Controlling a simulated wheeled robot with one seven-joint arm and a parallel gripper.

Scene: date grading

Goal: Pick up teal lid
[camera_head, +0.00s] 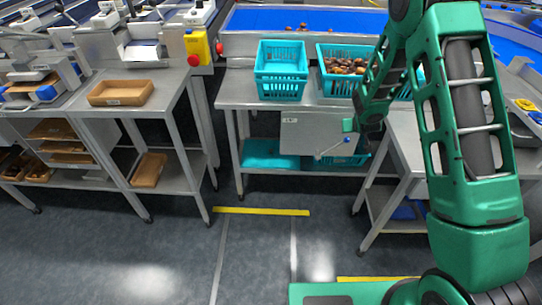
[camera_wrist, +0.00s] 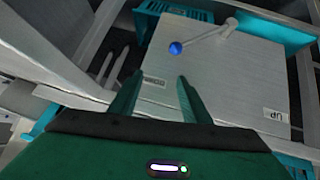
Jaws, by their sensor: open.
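A flat teal piece that looks like the lid (camera_head: 262,154) lies on the lower shelf of the middle steel table, below and left of the arm's end. I cannot tell whether its edge shows in the wrist view. My gripper (camera_wrist: 158,98) is open, with two green fingers apart and nothing between them. It is in front of a grey box (camera_head: 306,136), which also fills much of the wrist view (camera_wrist: 230,75). A lever with a blue knob (camera_wrist: 176,48) sticks out from the box, beyond the fingertips.
An empty-looking teal crate (camera_head: 281,87) and a teal crate of dates (camera_head: 326,52) stand on the tabletop. Another teal container (camera_head: 352,160) is on the lower shelf at right, partly hidden. A side table (camera_head: 408,150) stands close at right. The floor in front is clear.

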